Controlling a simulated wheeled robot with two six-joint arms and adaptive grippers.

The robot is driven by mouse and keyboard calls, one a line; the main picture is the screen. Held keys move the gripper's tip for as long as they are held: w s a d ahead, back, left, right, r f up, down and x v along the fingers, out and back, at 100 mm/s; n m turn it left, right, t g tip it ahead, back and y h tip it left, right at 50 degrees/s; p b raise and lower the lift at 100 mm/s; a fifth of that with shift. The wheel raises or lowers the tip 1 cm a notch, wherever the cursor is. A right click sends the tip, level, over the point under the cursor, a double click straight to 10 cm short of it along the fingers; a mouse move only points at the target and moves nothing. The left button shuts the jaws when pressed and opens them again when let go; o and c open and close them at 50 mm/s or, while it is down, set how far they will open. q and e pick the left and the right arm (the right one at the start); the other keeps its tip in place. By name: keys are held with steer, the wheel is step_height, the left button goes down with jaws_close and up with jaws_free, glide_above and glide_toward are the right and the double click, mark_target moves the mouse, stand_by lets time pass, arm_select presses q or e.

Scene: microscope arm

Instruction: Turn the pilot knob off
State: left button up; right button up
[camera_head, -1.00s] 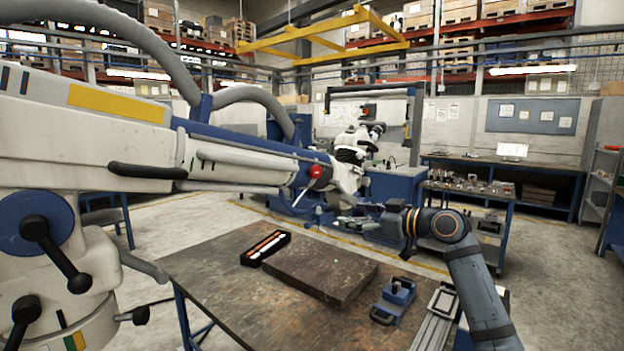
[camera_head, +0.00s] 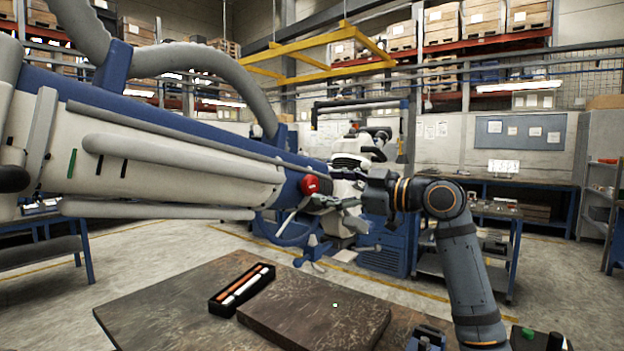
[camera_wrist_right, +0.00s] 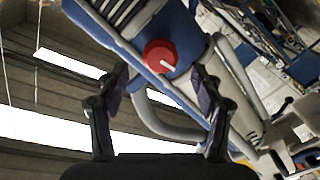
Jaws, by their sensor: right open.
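The red pilot knob (camera_head: 309,185) sits on the blue and white microscope arm (camera_head: 170,150), near its far end. It also shows in the right wrist view as a round red knob (camera_wrist_right: 160,56) with a short white mark pointing to the lower right. My right gripper (camera_head: 335,199) is just right of the knob in the head view. In the wrist view its two open fingers (camera_wrist_right: 163,85) stand left and right of the knob, which appears beyond the fingertips. Contact is not visible. My left gripper is out of view.
A worktable (camera_head: 165,308) stands below, with a black tray of sticks (camera_head: 242,290) and a dark slab (camera_head: 315,312) on it. A grey hose (camera_head: 215,62) loops above the microscope arm. A white and blue machine (camera_head: 350,155) stands behind my gripper.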

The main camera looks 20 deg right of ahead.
mark_target(314, 184)
steer(key=p+x, duration=0.1)
steer(key=x, duration=0.4)
steer(key=shift+a+r, duration=0.1)
steer(key=shift+a, duration=0.1)
steer(key=shift+w, duration=0.25)
steer(key=shift+c, duration=0.5)
steer(key=c, duration=1)
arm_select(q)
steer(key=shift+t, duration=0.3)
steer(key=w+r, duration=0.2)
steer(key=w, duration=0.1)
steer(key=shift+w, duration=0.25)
arm_select(e)
steer(key=shift+c, duration=0.2)
